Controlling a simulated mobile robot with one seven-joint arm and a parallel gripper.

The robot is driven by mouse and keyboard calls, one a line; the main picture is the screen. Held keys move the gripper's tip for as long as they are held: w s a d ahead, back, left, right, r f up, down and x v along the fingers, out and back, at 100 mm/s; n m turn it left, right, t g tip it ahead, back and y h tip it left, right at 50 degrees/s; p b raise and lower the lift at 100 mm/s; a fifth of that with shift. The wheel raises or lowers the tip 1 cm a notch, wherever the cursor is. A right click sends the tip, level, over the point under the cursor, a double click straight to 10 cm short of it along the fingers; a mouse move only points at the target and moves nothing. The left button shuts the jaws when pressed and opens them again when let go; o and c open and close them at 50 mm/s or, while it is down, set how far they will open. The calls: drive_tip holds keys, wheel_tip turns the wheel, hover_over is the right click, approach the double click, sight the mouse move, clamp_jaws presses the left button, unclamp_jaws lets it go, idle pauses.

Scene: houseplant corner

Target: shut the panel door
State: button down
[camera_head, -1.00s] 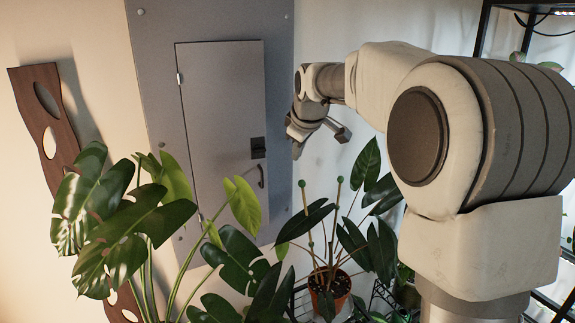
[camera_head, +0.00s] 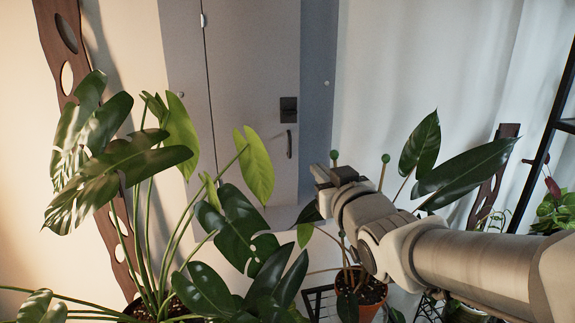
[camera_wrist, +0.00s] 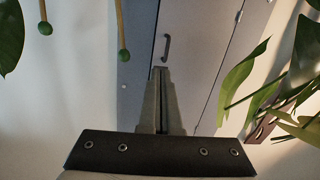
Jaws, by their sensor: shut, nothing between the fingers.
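The grey panel door (camera_head: 255,85) is upright in its grey panel, with its hinge side at the left in the head view. Its dark latch (camera_head: 288,109) and bar handle (camera_head: 289,144) are near the right edge. I cannot tell how far the door stands from its frame. My gripper (camera_head: 320,174) is shut and empty, below and right of the handle in the head view. In the wrist view the fingers (camera_wrist: 161,74) point toward the door (camera_wrist: 207,45), just below the handle (camera_wrist: 166,47); no contact shows. Leaves hide the door's lower part.
A large-leaved plant (camera_head: 125,160) stands in front of the door at lower left. A potted plant (camera_head: 362,287) with green-tipped stakes is beside my gripper. Dark wooden boards (camera_head: 68,50) lean at left, and a black shelf (camera_head: 545,135) stands at right.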

drive_tip(key=v, duration=0.2)
drive_tip(key=p, duration=0.9)
approach(297, 146)
drive_tip(key=shift+t+y, duration=0.3)
drive_tip(key=shift+y, duration=0.1)
drive_tip(key=w+a, duration=0.3)
drive_tip(key=shift+r, duration=0.1)
drive_tip(key=w+b, duration=0.2)
drive_tip(key=b, duration=0.1)
drive_tip(key=shift+w+d+f, duration=0.1)
drive_tip(key=shift+d+f, duration=0.1)
drive_tip(key=shift+d, duration=0.05)
drive_tip(key=shift+w+r+b, duration=0.15)
drive_tip(key=shift+w+b, duration=0.2)
drive_tip(key=shift+b, duration=0.2)
drive_tip(key=shift+d+r, duration=0.1)
drive_tip(key=shift+r, duration=0.1)
